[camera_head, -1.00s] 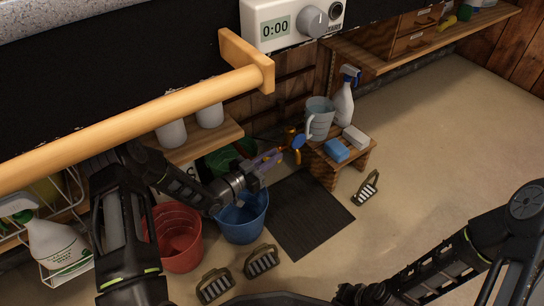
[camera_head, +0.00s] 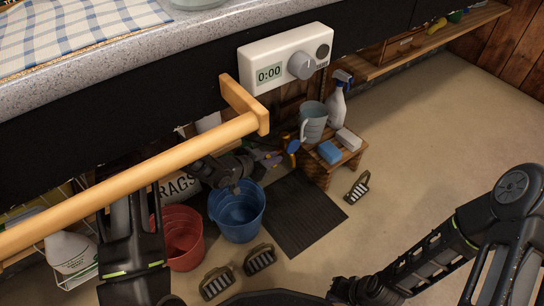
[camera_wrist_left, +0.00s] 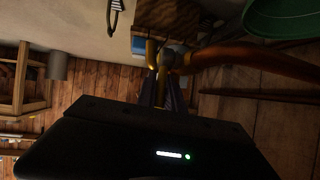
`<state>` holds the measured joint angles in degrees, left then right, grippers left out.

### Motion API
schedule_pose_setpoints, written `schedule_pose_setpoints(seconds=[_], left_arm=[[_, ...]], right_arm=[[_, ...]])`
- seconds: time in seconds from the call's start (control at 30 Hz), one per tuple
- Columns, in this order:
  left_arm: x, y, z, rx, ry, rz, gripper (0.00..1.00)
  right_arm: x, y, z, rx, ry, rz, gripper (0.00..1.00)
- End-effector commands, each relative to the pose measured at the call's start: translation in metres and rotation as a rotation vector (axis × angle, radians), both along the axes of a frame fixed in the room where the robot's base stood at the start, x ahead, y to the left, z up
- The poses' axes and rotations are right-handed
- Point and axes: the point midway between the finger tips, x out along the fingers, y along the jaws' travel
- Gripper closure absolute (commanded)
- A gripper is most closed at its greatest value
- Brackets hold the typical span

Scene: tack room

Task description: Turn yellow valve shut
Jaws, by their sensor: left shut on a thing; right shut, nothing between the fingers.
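The yellow valve (camera_wrist_left: 162,78) shows as brass-yellow metal at the fingertips in the left wrist view. In the head view it is small and mostly hidden, beside a blue handle (camera_head: 293,147) left of the small wooden stool. My left gripper (camera_head: 268,157) reaches under the wooden rail and is shut on the yellow valve; its fingers also show in the left wrist view (camera_wrist_left: 161,90). How far the valve is turned cannot be told. My right gripper (camera_head: 345,291) is shut and empty at the bottom edge, partly cut off.
A wooden rail (camera_head: 130,180) and the countertop (camera_head: 150,60) overhang my left arm. A blue bucket (camera_head: 238,228), a red bucket (camera_head: 184,255) and a dark mat (camera_head: 300,218) lie below. The wooden stool (camera_head: 318,175) holds a jug and sponges.

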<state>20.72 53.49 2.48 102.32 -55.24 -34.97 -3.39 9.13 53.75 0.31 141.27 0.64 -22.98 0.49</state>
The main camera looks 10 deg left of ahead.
Motion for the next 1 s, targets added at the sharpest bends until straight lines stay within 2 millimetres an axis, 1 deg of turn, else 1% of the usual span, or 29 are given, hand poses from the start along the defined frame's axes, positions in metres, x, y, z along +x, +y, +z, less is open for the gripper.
schedule_pose_setpoints(seconds=[0.03,0.07,0.3,0.57,0.73,0.77,0.87,1.0], left_arm=[[0.001,0.002,0.0,-0.001,-0.001,0.004,1.0],[0.001,0.002,0.0,-0.001,-0.001,0.004,0.85],[0.0,0.001,0.0,-0.001,-0.002,0.002,0.67],[0.0,0.001,0.001,-0.001,-0.002,0.001,0.67],[-0.007,0.006,0.008,-0.001,-0.002,0.003,0.67],[-0.01,0.008,0.01,0.0,-0.001,0.003,0.67],[-0.023,0.015,0.008,-0.002,0.002,0.004,0.67],[-0.048,0.03,0.009,-0.001,0.002,0.006,0.67]], right_arm=[[0.0,0.0,0.0,0.0,0.0,0.0,1.0],[0.0,0.0,0.0,0.0,0.0,0.0,1.0],[0.0,0.0,0.0,0.0,-0.001,0.0,1.0],[0.0,0.0,0.001,0.0,-0.001,0.0,1.0],[-0.001,0.0,0.011,0.0,0.002,0.001,1.0],[-0.001,0.0,0.014,0.001,0.003,0.002,1.0],[-0.002,0.0,0.018,0.002,0.005,0.003,1.0],[-0.003,-0.001,0.028,0.003,0.01,0.005,1.0]])
